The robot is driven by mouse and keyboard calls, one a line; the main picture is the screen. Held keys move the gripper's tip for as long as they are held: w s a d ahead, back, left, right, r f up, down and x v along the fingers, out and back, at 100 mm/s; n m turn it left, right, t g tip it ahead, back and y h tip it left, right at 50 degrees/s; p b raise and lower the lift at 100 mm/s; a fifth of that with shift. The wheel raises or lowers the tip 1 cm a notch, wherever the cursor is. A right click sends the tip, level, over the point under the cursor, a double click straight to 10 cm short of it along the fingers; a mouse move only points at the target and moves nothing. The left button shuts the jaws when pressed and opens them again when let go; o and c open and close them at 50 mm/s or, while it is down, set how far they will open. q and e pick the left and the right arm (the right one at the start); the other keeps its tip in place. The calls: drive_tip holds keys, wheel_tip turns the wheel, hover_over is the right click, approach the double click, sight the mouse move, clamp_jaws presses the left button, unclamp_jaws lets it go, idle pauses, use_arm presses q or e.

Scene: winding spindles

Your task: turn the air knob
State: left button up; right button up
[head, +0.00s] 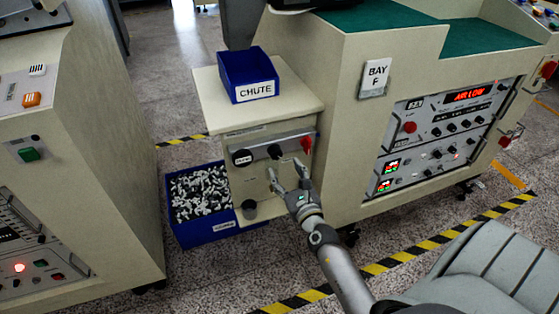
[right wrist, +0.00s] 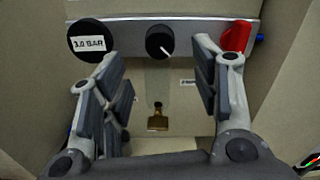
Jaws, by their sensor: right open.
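The black air knob (head: 274,151) with a white pointer line sits in the middle of a grey strip on the front of the cream cabinet. It also shows at the top centre of the right wrist view (right wrist: 159,43), its pointer tilted down to the right. A round dial reading 3.0 BAR (right wrist: 90,41) is left of it and a red lever (right wrist: 236,38) is right of it. My right gripper (head: 284,176) is open and empty in front of the panel, its fingers on either side below the knob, apparently not touching it. My left gripper is not in view.
A blue CHUTE bin (head: 248,76) stands on the cabinet top. A blue crate (head: 205,236) of black and white parts sits on the floor to the left. A brass fitting (right wrist: 158,121) is below the knob. A panel display reads AIR LOW (head: 468,95).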

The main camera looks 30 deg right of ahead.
sight(277, 156)
drive_tip(key=x, duration=0.4)
drive_tip(key=shift+w+d, duration=0.1)
drive_tip(key=shift+w, duration=0.1)
drive_tip(key=shift+b+x, duration=0.3)
drive_tip(key=shift+x, duration=0.55)
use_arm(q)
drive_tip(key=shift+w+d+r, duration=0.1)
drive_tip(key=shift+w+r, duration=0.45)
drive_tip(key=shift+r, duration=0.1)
use_arm(e)
drive_tip(key=c, duration=1)
drive_tip(key=shift+c, duration=0.2)
